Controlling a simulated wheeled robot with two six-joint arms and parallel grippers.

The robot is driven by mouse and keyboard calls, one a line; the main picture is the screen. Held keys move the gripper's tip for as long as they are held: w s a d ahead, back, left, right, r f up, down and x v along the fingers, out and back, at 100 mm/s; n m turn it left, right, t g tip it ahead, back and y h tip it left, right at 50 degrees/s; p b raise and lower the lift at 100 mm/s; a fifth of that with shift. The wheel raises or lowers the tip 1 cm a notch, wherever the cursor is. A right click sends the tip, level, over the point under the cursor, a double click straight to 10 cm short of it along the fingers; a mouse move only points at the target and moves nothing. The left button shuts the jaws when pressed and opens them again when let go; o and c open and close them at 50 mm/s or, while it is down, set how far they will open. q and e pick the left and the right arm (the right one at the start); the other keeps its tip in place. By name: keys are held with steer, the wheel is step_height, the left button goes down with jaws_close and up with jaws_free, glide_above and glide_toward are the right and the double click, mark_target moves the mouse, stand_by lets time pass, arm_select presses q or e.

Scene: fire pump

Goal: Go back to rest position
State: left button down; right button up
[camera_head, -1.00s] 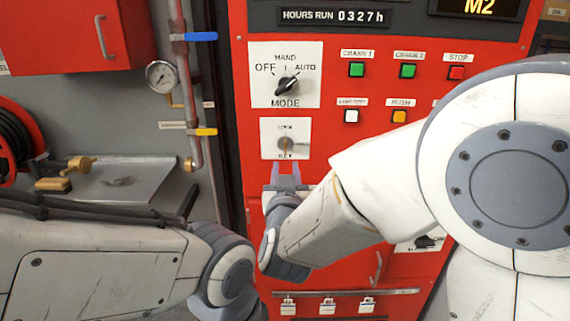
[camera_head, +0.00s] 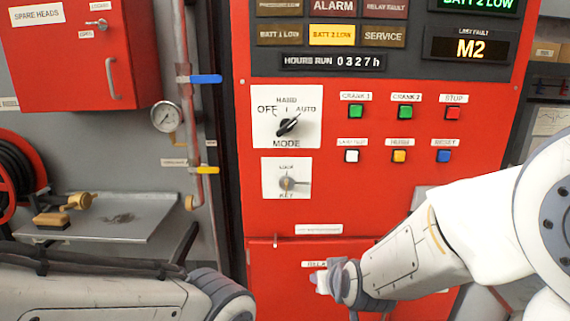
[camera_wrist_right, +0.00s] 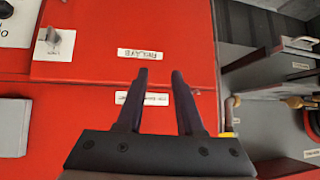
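My right gripper (camera_head: 322,281) is low in front of the red panel in the head view, below the key switch (camera_head: 286,184) and apart from it. In the right wrist view my right gripper (camera_wrist_right: 160,72) has its two dark fingers apart with nothing between them. The right arm comes in from the right. My left arm crosses the lower left of the head view, and its gripper is out of the picture.
The red panel (camera_head: 385,195) carries a mode knob (camera_head: 288,126) and several coloured buttons. At left are a red cabinet (camera_head: 85,60), a gauge (camera_head: 166,116), pipes with blue and yellow handles, a hose reel (camera_head: 18,170) and a metal shelf (camera_head: 140,205).

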steer(key=s+d+f+m+g+h, duration=0.1)
steer(key=s+d+f+g, duration=0.2)
steer(key=s+d, duration=0.25)
steer(key=s+d+f+g+h, duration=0.1)
steer(key=s+d+f+g, duration=0.25)
steer(key=s, duration=0.25)
steer(key=s+a+r+n+g+p, duration=0.1)
steer(key=s+a+r+n, duration=0.2)
steer(key=s+a, duration=0.3)
steer(key=s+a+r+n+g+y+p, duration=0.1)
steer(key=s+a+r+n, duration=0.3)
steer(key=s, duration=0.4)
steer(key=a+r+g, duration=0.1)
steer(key=a, duration=0.1)
steer(key=shift+s+a, duration=0.25)
steer(key=shift+a, duration=0.15)
